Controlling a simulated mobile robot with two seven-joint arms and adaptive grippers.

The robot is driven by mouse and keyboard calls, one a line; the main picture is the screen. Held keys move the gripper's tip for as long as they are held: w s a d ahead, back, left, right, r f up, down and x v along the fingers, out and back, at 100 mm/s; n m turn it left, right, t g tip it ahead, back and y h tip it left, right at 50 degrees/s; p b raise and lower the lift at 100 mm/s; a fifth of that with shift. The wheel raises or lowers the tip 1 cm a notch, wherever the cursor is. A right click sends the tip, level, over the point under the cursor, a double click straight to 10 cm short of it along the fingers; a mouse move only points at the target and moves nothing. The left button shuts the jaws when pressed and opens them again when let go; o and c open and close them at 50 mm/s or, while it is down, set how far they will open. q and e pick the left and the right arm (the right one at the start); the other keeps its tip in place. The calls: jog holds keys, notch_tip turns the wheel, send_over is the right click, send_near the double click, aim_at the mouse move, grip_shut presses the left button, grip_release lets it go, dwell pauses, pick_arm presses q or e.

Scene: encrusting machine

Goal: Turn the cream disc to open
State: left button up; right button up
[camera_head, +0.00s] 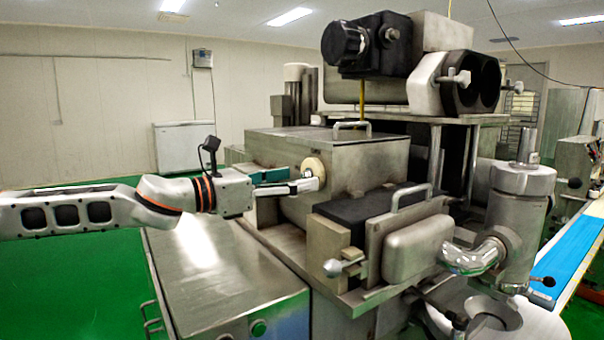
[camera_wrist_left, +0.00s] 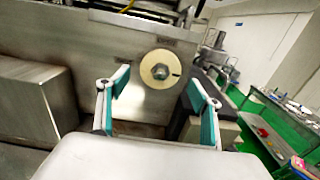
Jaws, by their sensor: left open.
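The cream disc (camera_head: 314,169) is mounted on the side of the steel machine housing, facing my left gripper. In the left wrist view the cream disc (camera_wrist_left: 160,69) shows face on, with a grey hub at its centre and a small dark mark at its right. My left gripper (camera_head: 304,179) is open, with its fingers reaching toward the disc. In the left wrist view its teal-lined fingers (camera_wrist_left: 160,88) stand apart, one on each side below the disc, with nothing between them. Whether a finger touches the disc cannot be told. My right gripper is not in view.
A low steel cabinet (camera_head: 225,275) stands under my left arm. A steel block with a handle (camera_head: 415,245) juts out right of the disc. A blue conveyor belt (camera_head: 572,262) runs at the far right. Green floor (camera_head: 75,285) is free at the left.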

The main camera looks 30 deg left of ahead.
aim_at(312, 174)
pick_arm(q)
jog(key=shift+b+x, duration=0.6)
jog(key=shift+x, duration=0.65)
jog(key=c, duration=1.1)
